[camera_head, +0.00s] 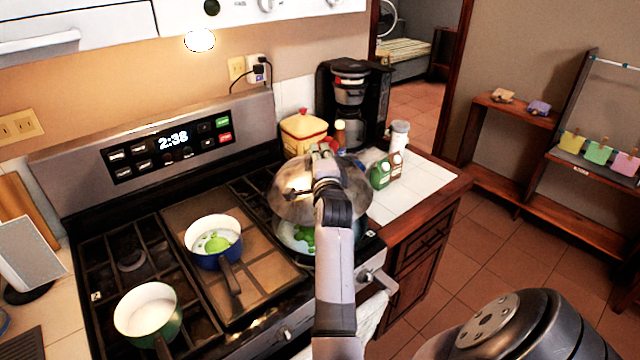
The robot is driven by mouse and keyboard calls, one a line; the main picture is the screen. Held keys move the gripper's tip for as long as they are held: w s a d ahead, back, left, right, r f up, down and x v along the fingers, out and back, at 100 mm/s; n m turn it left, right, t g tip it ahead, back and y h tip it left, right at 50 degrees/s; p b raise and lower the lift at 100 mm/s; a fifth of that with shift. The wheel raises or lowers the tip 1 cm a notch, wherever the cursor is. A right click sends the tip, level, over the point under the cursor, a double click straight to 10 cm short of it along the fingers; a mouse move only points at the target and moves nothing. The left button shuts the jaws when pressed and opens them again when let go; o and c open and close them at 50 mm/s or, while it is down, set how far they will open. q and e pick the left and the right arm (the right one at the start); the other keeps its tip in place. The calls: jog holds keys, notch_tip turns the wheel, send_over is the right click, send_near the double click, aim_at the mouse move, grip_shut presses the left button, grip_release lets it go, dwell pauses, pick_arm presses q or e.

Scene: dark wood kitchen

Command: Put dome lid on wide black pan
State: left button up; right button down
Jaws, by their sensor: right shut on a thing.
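The shiny metal dome lid (290,196) is over the right side of the stove. My right gripper (324,160) is shut at the top of the lid, with its arm covering the lid's right-hand middle. The wide pan (288,252) is directly below the lid, on the right burners. Green food shows inside the pan beneath the lid's near edge, so there is a gap at the front. The arm and lid hide most of the pan, and I cannot tell whether the lid touches its rim elsewhere. My left gripper is not in view.
A blue pot (214,240) with green food sits on the middle griddle, and a green pot (148,310) at front left. On the right counter stand a yellow canister (303,133), a coffee maker (350,100) and bottles (381,174).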

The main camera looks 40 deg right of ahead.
notch_tip(320, 180, down, 9)
jog(key=shift+r+p, duration=0.1)
jog(key=shift+p, duration=0.6)
jog(key=shift+f, duration=0.2)
jog(key=shift+f, duration=0.15)
jog(key=c, duration=2.2)
grip_release()
jog(key=shift+f, duration=0.25)
jog(key=o, duration=0.5)
jog(key=shift+a+r, duration=0.1)
